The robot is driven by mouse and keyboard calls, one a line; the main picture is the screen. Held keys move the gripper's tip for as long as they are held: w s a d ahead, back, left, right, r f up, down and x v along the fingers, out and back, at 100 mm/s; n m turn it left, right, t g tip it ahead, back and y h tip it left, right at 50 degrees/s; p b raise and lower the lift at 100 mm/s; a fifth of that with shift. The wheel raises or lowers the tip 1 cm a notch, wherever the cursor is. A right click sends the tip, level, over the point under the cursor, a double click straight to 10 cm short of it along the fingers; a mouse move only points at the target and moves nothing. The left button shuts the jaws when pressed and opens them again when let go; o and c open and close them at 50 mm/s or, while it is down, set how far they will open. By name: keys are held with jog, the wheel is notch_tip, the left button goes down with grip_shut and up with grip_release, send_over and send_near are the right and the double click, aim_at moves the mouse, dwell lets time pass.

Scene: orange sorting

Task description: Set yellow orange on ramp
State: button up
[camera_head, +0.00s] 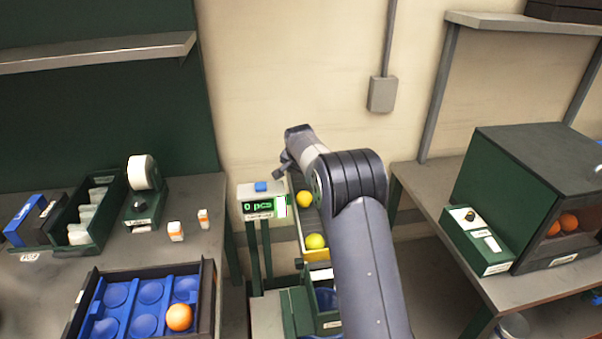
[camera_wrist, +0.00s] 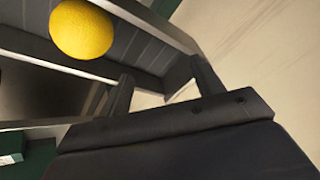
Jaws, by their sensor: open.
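A yellow orange (camera_head: 305,199) lies on the upper part of the narrow grey ramp (camera_head: 309,219) in the head view. A greener yellow orange (camera_head: 315,241) sits at the ramp's lower end, by a yellow edge. My gripper (camera_head: 283,165) is above the ramp's upper end, partly hidden by my wrist. In the wrist view, the yellow orange (camera_wrist: 82,28) rests on the dark ramp (camera_wrist: 150,52), apart from my fingers. My gripper (camera_wrist: 160,72) is open there, with nothing between its fingers.
A counter box (camera_head: 262,200) reading "0 pcs" stands just left of the ramp. A tray with blue cups (camera_head: 150,292) holds one orange (camera_head: 179,317) at the lower left. A dark box (camera_head: 530,190) with oranges stands on the right table. My arm hides part of the ramp's right side.

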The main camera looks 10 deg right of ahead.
jog(key=shift+d, duration=0.4)
jog(key=shift+r, duration=0.1)
jog(key=shift+d+r+p, duration=0.2)
jog(key=shift+r+p, duration=0.15)
jog(key=shift+r, duration=0.15)
jog(key=shift+d+r+p, duration=0.15)
jog(key=shift+r+p, duration=0.2)
jog(key=shift+r, duration=0.1)
notch_tip(320, 180, up, 7)
jog(key=p, duration=0.4)
jog(key=shift+a+p, duration=0.3)
jog(key=shift+a, duration=0.1)
jog(key=shift+f, duration=0.25)
notch_tip(320, 180, down, 8)
jog(key=b, duration=0.5)
jog(key=shift+f+b, duration=0.15)
jog(key=shift+b, duration=0.25)
jog(key=shift+s, duration=0.1)
